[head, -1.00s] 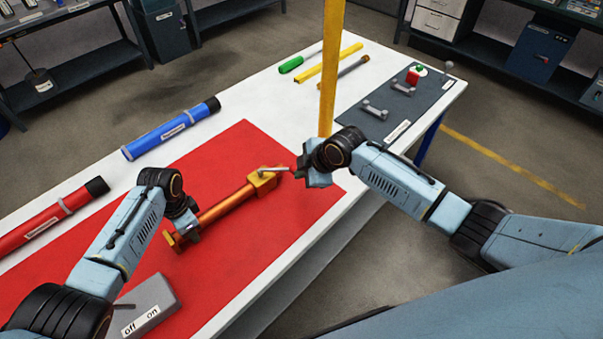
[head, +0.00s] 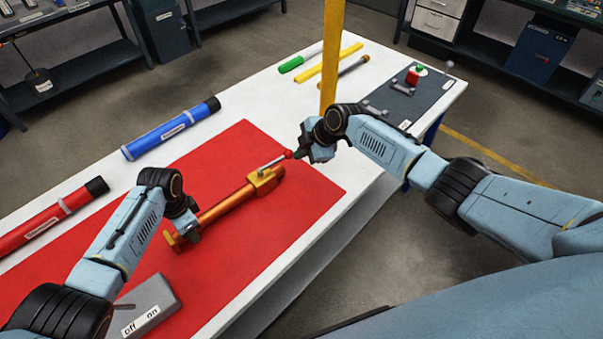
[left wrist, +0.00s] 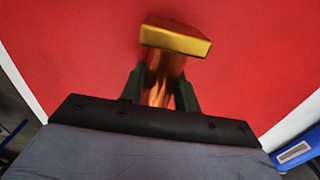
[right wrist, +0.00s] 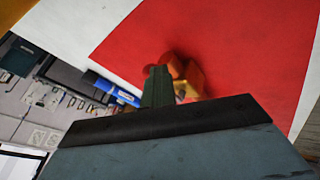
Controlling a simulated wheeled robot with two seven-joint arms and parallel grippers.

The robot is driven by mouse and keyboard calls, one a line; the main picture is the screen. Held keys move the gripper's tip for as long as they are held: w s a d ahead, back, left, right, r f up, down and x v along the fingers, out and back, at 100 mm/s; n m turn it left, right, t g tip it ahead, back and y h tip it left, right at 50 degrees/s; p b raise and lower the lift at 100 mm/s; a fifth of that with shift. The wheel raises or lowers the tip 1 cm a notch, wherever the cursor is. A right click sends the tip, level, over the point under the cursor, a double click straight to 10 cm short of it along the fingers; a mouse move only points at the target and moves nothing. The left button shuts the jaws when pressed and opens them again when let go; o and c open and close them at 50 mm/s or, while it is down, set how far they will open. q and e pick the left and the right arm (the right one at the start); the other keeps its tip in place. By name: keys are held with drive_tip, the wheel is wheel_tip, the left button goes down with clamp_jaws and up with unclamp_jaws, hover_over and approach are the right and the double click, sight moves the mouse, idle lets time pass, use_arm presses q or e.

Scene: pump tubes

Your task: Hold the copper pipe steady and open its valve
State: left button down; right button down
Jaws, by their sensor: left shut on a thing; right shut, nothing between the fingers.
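The copper pipe (head: 226,206) lies on the red mat, with a brass end piece at its near left end. My left gripper (head: 187,229) is shut on the pipe near that end; the left wrist view shows the copper (left wrist: 160,88) between its fingers. At the far end is the brass valve body (head: 262,181) with a grey lever (head: 272,163). The lever slants up and right to a red knob (head: 288,154). My right gripper (head: 300,156) is shut and empty, right beside the knob; I cannot tell if they touch. The right wrist view shows the valve's brass (right wrist: 194,78) partly behind the fingers.
The red mat (head: 255,245) is clear around the pipe. A grey off/on box (head: 150,300) sits at the near left. Blue (head: 170,130) and red (head: 45,218) tubes lie along the far side. A yellow post (head: 331,60) stands behind my right gripper.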

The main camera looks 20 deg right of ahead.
drive_tip(key=shift+w, duration=0.65)
drive_tip(key=shift+a, duration=0.1)
drive_tip(key=shift+s+a, duration=0.5)
drive_tip(key=shift+s, duration=0.1)
drive_tip(key=shift+d, duration=0.1)
drive_tip(key=d+f+v, duration=0.1)
drive_tip(key=d+v, duration=0.1)
drive_tip(key=v, duration=1)
drive_tip(key=shift+d, duration=0.3)
